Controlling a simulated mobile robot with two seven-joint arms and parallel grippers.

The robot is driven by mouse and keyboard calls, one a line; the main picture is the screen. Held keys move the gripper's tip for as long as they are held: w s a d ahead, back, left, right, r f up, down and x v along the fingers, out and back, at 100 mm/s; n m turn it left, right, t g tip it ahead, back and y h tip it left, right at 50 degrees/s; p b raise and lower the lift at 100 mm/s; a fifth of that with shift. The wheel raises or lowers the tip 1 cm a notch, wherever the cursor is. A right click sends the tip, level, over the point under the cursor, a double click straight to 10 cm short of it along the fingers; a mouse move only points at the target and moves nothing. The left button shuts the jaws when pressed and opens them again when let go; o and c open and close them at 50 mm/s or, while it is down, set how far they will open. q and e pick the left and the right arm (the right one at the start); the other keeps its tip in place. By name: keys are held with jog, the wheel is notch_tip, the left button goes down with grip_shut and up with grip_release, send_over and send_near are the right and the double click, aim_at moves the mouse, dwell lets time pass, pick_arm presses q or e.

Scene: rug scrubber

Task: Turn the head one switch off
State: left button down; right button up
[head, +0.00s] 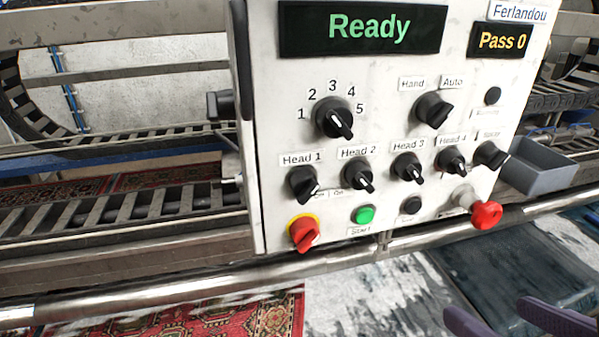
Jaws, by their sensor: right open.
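The Head 1 switch (302,183) is a black rotary knob under its "Head 1" label on the white control panel (285,128). Its white pointer mark is turned to the lower right. A small Off/On label beneath it is partly covered by the knob. My right gripper (488,308) shows at the bottom right edge, with two dark purple fingers spread apart and nothing between them. It is well to the right of and below the switch, apart from the panel. My left gripper is not in view.
Head 2 (357,177), Head 3 (407,168) and Head 4 (452,161) knobs sit to the right. A red-yellow knob (304,233) is just below Head 1. A green button (363,215) and a protruding red knob (486,214) are nearby. A metal rail (150,280) crosses below.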

jog(key=w+a+t+y+b, duration=0.2)
jog(key=w+a+t+b, duration=0.1)
jog(key=a+t+b, duration=0.3)
jog(key=n+y+b, duration=0.2)
jog(key=y, duration=0.1)
send_near(310, 197)
jog(key=shift+t, duration=0.4)
jog(key=p+x, duration=0.3)
jog(key=x, duration=0.5)
jog(key=shift+a+f, duration=0.1)
jog(key=shift+f, duration=0.1)
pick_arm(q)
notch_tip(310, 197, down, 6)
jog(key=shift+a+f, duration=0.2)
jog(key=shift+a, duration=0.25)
pick_arm(e)
jog(key=shift+w+a+f, duration=0.1)
jog(key=shift+w+a, duration=0.05)
jog(key=shift+w, duration=0.55)
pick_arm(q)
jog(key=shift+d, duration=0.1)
pick_arm(e)
grip_shut()
